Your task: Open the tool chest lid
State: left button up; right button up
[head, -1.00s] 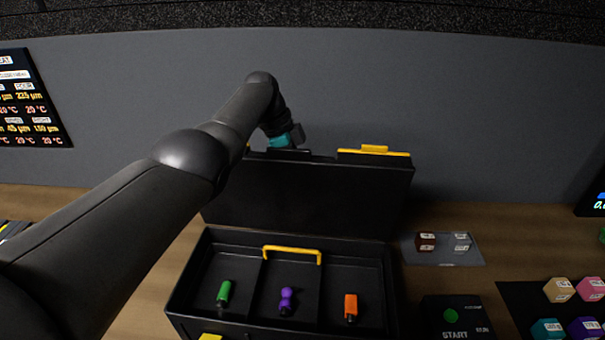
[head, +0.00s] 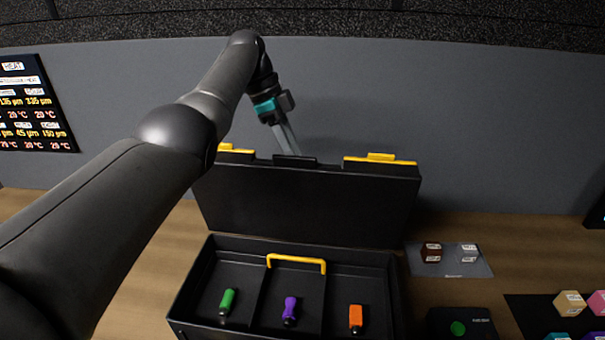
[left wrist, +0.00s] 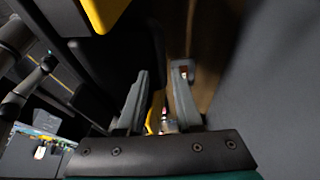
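The black tool chest (head: 190,300) stands on the wooden bench with its lid (head: 310,200) raised roughly upright at the back. The lid has yellow latches (head: 380,158) on its top edge. My left gripper (head: 291,148) points down just above and behind the lid's top edge; its fingertips are partly hidden behind the lid. In the left wrist view my left gripper (left wrist: 160,95) has its fingers apart with nothing visibly held, and the dark lid with a yellow latch (left wrist: 102,12) is beside them. My right gripper is not in view.
A small mat (head: 465,268) with blocks lies to the right. A grey wall (head: 450,120) rises behind the lid.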

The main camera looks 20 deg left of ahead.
pick_arm(q)
jog(key=p+v, duration=0.1)
jog(key=v, duration=0.3)
jog(key=shift+r, duration=0.3)
jog(key=shift+s+a+r+p, duration=0.1)
jog(key=shift+a+r+p, duration=0.15)
jog(key=shift+r+p, duration=0.3)
